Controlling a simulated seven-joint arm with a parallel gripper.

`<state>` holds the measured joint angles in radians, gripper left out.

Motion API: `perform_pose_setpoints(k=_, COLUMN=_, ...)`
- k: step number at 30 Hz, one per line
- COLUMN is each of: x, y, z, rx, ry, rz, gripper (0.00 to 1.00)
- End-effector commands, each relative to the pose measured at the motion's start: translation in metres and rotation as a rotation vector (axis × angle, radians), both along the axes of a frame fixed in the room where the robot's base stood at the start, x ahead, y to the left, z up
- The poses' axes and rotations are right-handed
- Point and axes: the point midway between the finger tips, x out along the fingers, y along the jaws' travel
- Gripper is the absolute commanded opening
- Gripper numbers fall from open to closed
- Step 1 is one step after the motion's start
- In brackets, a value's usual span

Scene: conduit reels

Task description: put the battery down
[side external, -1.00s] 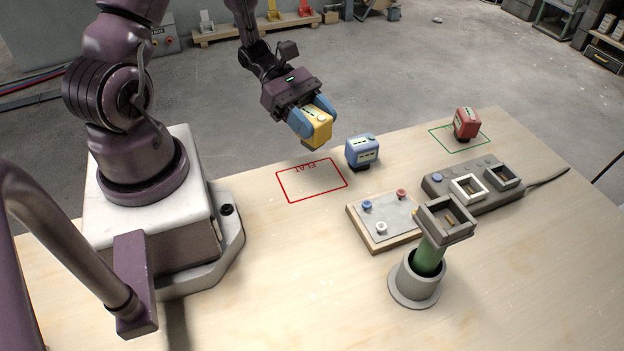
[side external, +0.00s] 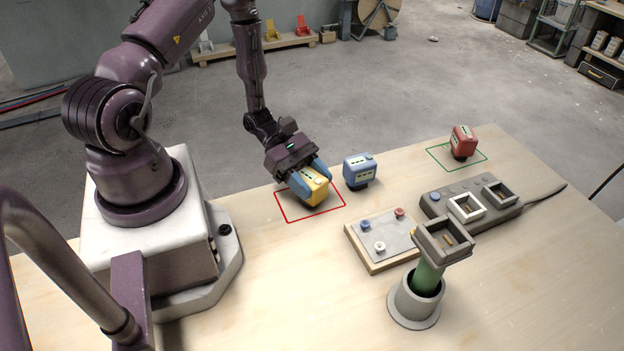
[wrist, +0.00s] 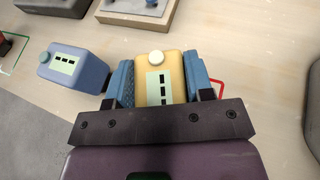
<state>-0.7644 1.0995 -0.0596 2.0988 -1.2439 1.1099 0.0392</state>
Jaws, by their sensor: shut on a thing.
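My gripper (side external: 303,186) is shut on a yellow battery (side external: 315,187) with a light label and a pale round knob. The battery is low over the red-outlined rectangle (side external: 288,221) on the table; I cannot tell whether it touches the wood. In the wrist view the yellow battery (wrist: 158,75) sits between the two blue fingers, with part of the red outline (wrist: 219,88) to its right. A blue battery (side external: 360,171) stands on the table just right of the rectangle. A red battery (side external: 463,141) stands in the green-outlined rectangle (side external: 435,154) at the far right.
A grey charger (side external: 432,206) with framed slots lies at right. In front are a board (side external: 358,253) with coloured knobs and a square holder (side external: 440,252) on a green stem in a grey cup (side external: 405,307).

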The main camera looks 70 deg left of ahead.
Motion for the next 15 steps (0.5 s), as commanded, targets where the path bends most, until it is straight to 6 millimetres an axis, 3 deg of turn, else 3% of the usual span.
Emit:
perform_pose_setpoints(k=1, x=0.0001, y=0.0003, z=0.0000, rx=0.001, ry=0.000, rz=0.000, gripper=0.50)
perform_pose_setpoints(k=4, x=0.0001, y=0.0002, z=0.0001, rx=0.001, ry=0.000, rz=0.000, gripper=0.73)
perform_pose_setpoints(k=15, x=-0.0014, y=0.0058, z=0.0027, rx=0.003, ry=-0.001, rz=0.002, gripper=0.73)
